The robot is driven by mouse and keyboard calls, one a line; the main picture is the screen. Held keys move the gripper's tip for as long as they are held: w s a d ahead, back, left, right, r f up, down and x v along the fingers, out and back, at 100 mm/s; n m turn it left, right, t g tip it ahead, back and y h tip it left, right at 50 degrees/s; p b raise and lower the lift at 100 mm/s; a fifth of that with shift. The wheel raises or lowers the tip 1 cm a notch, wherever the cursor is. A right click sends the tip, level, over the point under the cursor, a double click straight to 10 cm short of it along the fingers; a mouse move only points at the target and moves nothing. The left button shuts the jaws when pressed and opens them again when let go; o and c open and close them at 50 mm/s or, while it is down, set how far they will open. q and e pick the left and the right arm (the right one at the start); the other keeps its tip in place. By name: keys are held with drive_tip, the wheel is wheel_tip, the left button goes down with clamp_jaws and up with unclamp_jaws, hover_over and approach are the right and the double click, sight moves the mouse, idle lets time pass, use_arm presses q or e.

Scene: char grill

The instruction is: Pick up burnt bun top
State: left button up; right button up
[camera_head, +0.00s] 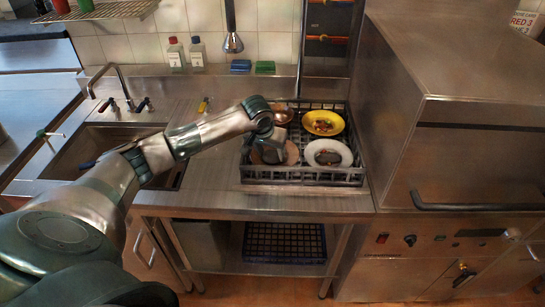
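My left arm reaches in from the left, and its gripper (276,150) points down over the left part of a black dish rack (302,181). The fingers are small and partly hidden by the wrist, so I cannot tell if they are open or shut. Below it is a brownish round plate (291,154), partly covered by the gripper. A white plate (344,149) at the front right of the rack holds dark scraps (327,158). A yellow plate (335,121) behind it holds brown scraps (322,126). I cannot tell which piece is the burnt bun top. My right gripper is not in view.
A copper-coloured bowl (283,115) sits at the rack's back left. A steel machine with a bar handle (480,206) closes off the right side. A sink (100,140) with a tap (118,72) is at left. A spray head (233,43) hangs above the counter.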

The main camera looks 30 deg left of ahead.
sight(274, 152)
use_arm(q)
drive_tip(key=shift+s+d+f, duration=0.25)
drive_tip(key=shift+d+f, duration=0.05)
drive_tip(key=shift+f, duration=0.15)
drive_tip(key=shift+w+a+r+b, duration=0.1)
drive_tip(key=shift+w+r+b, duration=0.1)
drive_tip(key=shift+r+b, duration=0.6)
wheel_tip(274, 152, up, 2)
drive_tip(key=shift+w+r+b, duration=0.1)
drive_tip(key=shift+r+b, duration=0.15)
drive_tip(key=shift+b, duration=0.5)
drive_tip(key=s+d+r+b, duration=0.1)
drive_tip(key=d+r+b, duration=0.3)
drive_tip(key=d+r, duration=0.3)
drive_tip(key=shift+s+d+r+b, duration=0.2)
drive_tip(key=shift+d+b, duration=0.1)
drive_tip(key=shift+d, duration=1.9)
drive_tip(key=s+d+f+m+h, duration=0.1)
drive_tip(key=s+d+m, duration=0.1)
drive_tip(key=s+d, duration=0.8)
drive_tip(key=shift+s+d+f, duration=0.15)
drive_tip(key=shift+s+f, duration=0.25)
drive_tip(key=shift+s, duration=0.05)
